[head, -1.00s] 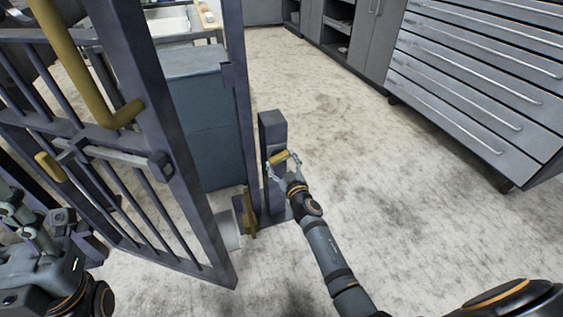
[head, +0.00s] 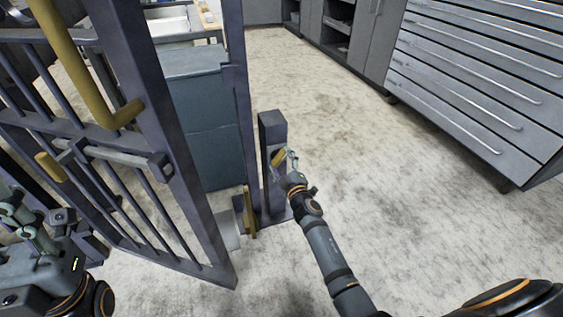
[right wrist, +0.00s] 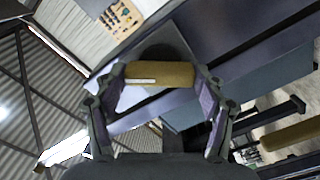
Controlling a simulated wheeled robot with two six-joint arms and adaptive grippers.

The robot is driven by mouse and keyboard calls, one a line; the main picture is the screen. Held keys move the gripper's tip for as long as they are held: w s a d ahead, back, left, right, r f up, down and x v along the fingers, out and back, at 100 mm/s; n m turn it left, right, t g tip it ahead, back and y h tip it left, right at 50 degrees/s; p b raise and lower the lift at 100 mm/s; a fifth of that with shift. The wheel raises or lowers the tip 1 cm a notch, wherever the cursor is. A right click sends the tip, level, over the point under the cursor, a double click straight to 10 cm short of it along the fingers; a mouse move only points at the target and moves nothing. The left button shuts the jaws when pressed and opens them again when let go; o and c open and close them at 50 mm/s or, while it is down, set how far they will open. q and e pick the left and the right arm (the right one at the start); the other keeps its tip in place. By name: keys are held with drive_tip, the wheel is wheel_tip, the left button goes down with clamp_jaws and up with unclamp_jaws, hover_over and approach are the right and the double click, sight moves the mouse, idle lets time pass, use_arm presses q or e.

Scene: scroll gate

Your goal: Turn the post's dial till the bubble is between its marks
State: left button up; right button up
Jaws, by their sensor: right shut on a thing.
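The dark post (head: 270,130) stands upright on the floor beside the gate frame. Its dial, a yellow bar (head: 278,157), sits on the post's face and slants up to the right in the head view. My right gripper (head: 287,160) is shut on the dial. In the right wrist view its two fingers (right wrist: 162,90) clasp the ends of the yellow bar (right wrist: 175,75). A pale strip shows along the bar there; I cannot tell what it is. I cannot make out the bubble or its marks. My left gripper (head: 28,228) is at the left edge, away from the post; its jaws are unclear.
A barred metal gate (head: 160,160) with yellow handles stands at the left. A blue-grey cabinet (head: 195,110) is behind it. A grey drawer chest (head: 470,85) stands at the right. The floor (head: 400,220) between post and chest is clear.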

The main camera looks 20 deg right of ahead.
drive_tip(key=shift+n, duration=0.5)
drive_tip(key=o, duration=1.2)
drive_tip(key=shift+c, duration=0.2)
drive_tip(key=s, duration=1.2)
drive_tip(key=shift+d, duration=0.2)
